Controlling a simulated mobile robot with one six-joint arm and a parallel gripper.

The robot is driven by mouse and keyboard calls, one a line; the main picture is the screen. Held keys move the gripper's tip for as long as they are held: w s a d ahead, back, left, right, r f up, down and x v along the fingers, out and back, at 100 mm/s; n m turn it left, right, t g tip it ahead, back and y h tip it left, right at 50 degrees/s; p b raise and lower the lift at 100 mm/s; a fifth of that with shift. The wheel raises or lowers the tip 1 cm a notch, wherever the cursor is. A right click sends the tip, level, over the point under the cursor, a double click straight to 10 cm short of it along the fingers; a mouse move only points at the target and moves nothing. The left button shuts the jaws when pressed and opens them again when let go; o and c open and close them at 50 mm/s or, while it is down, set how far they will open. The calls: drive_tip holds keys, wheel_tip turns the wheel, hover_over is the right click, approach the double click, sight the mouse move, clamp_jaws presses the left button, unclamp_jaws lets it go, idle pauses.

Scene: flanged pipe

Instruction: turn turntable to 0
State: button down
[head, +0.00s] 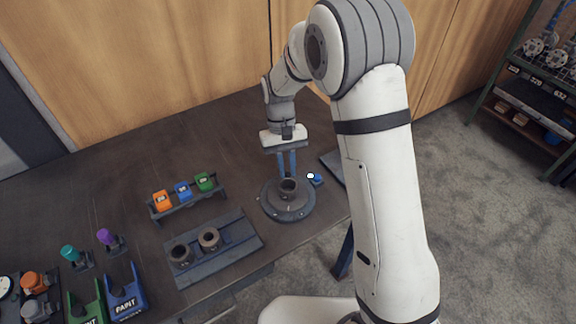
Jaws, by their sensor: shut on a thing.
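The turntable (289,211) is a dark round disc on the bench near its right front edge. A short dark pipe piece (288,190) stands upright at its middle. My gripper (287,175) points down over the disc, its two blue fingers shut on the pipe piece at its top. The fingers hide part of the pipe's rim. Any angle marks on the turntable are too small to read. A small blue part with a white top (315,178) sits by the disc's right back edge.
A grey fixture plate (235,250) with two dark rings lies left of the turntable. Behind it is a rack (184,202) with orange, blue and green blocks. Tools and holders crowd the far left. A dark flat plate (334,166) lies to the right. The back of the bench is clear.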

sight(276, 180)
drive_tip(key=shift+s+a+n+t+h, duration=0.15)
drive_tip(key=shift+a+n+h, duration=0.25)
drive_tip(key=shift+n, duration=0.45)
drive_tip(key=shift+a+n+t+h, duration=0.2)
drive_tip(key=shift+a+n, duration=0.25)
drive_tip(key=shift+n, duration=0.4)
drive_tip(key=shift+s+a+n+t+h, duration=0.15)
drive_tip(key=shift+a+n, duration=0.1)
drive_tip(key=shift+n, duration=0.4)
drive_tip(key=shift+s+a+n+t+h, duration=0.15)
drive_tip(key=shift+a+n, duration=0.1)
drive_tip(key=shift+n, duration=0.4)
drive_tip(key=c, duration=1.4)
unclamp_jaws()
drive_tip(key=shift+s, duration=0.1)
drive_tip(key=shift+o, duration=0.2)
drive_tip(key=shift+a, duration=0.1)
drive_tip(key=v, duration=0.7)
drive_tip(key=shift+r, duration=0.35)
drive_tip(key=shift+a, duration=0.15)
